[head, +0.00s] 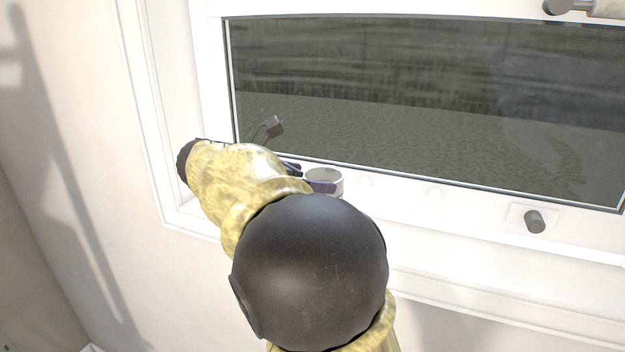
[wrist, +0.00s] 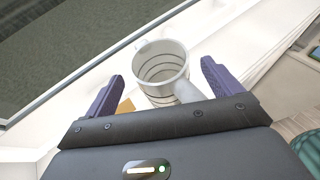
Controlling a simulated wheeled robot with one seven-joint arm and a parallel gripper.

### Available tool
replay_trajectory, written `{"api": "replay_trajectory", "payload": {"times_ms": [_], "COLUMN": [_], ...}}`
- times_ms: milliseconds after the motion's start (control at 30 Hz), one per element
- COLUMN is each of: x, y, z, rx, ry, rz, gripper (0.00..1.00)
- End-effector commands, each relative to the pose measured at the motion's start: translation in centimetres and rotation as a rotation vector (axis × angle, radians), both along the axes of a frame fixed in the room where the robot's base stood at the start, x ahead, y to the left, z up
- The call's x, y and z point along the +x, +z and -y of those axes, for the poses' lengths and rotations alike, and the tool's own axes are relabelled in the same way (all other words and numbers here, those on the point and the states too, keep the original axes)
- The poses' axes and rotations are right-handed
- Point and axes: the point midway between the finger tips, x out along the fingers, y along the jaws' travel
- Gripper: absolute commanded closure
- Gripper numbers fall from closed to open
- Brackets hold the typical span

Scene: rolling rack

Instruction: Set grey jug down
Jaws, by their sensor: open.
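The grey jug (wrist: 161,60) is pale with dark rings inside. It stands upright on the white window sill (wrist: 215,42), its open top towards the wrist camera. Its handle (wrist: 187,92) points back towards my gripper (wrist: 162,70). My gripper is open, with one purple finger on each side of the jug, and gaps show between fingers and jug. In the head view the jug (head: 335,178) shows just past the finger tips (head: 308,178), partly hidden by a finger. My arm hides much of the sill's left part.
The window pane (head: 420,110) rises right behind the sill. A dark window fitting (head: 268,130) stands behind my wrist, and a dark round knob (head: 535,222) is at right. A small orange-tan patch (wrist: 126,106) shows beside the left finger. The sill right of the jug looks clear.

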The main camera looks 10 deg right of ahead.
Motion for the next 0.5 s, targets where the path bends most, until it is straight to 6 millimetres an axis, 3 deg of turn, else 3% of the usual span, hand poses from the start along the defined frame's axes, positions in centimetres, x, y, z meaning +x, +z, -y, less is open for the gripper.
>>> {"api": "replay_trajectory", "payload": {"times_ms": [300, 500], "x": [-2.3, -3.4], "y": [2.2, 3.4], "z": [-5.4, -7.8], "rx": [0.002, 0.0], "ry": [0.005, 0.002], "rz": [0.001, 0.001], "gripper": [0.09, 0.09]}}
